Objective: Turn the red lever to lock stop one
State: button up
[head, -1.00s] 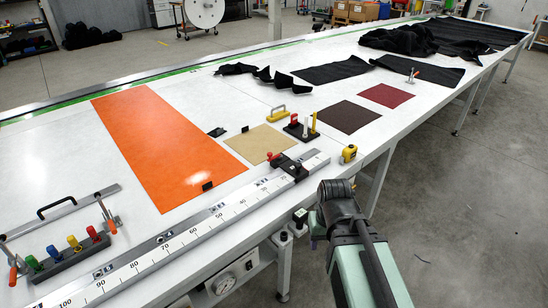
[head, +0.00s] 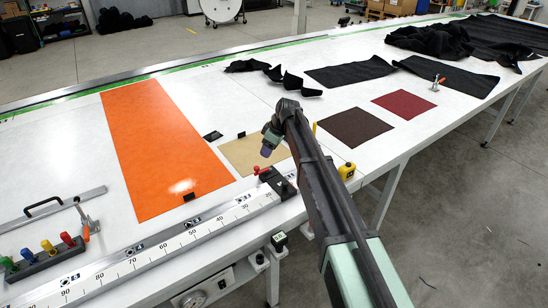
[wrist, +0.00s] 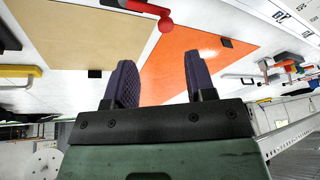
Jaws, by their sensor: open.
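The red lever (head: 264,171) sits on the black stop block (head: 276,188) on the scale rail, near the low numbers. In the wrist view the red lever (wrist: 163,17) is at the top edge, with a rounded red end; its block is mostly out of frame. My gripper (head: 267,146) is above the table, close to the lever and a little beyond it in the head view. In the wrist view my gripper (wrist: 160,80) has its two dark fingers spread with nothing between them. The lever is apart from the fingers.
The rail (head: 160,245) runs along the table's near edge. An orange sheet (head: 160,150) and a tan sheet (head: 240,150) lie behind it. A yellow tape measure (head: 347,171) is right of the stop. A yellow handle (wrist: 20,71) shows in the wrist view.

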aim_at(257, 167)
jog(key=a+f+n+b, duration=0.1)
jog(key=f+b, duration=0.2)
jog(key=a+f+b, duration=0.2)
jog(key=f+b, duration=0.1)
jog(key=a+f+n+b, duration=0.1)
jog(key=f+b, duration=0.2)
jog(key=shift+w+a+f+n+b, duration=0.1)
jog(key=shift+a+n+b, duration=0.15)
jog(key=shift+n+b, duration=0.1)
jog(key=shift+a+f+b, duration=0.25)
jog(key=shift+f+b, duration=0.05)
jog(key=shift+r, duration=0.1)
jog(key=c, duration=0.9)
